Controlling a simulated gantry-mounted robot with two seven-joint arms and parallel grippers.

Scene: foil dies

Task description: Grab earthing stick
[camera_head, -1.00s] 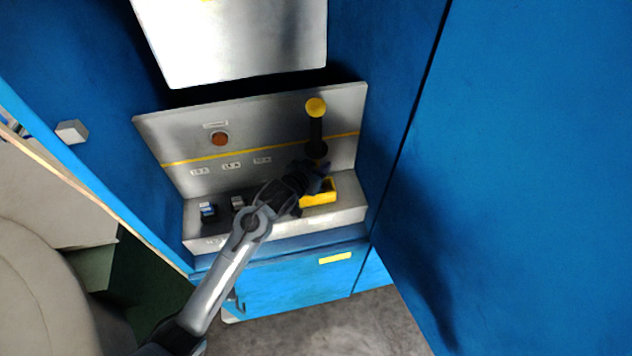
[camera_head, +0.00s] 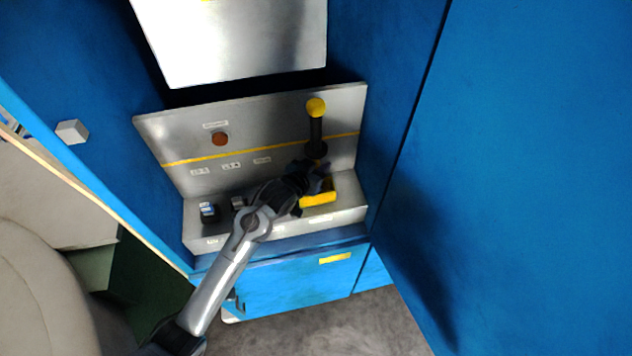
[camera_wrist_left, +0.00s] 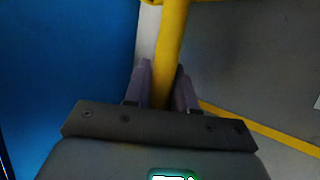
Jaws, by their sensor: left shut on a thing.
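My right gripper is in neither view.
A yellow tray-like holder (camera_head: 319,199) sits on the grey ledge by the gripper. Small dark switches (camera_head: 208,212) are on the ledge at left, and a red-brown button (camera_head: 220,139) is on the panel. A blue wall (camera_head: 530,180) closes the right side.

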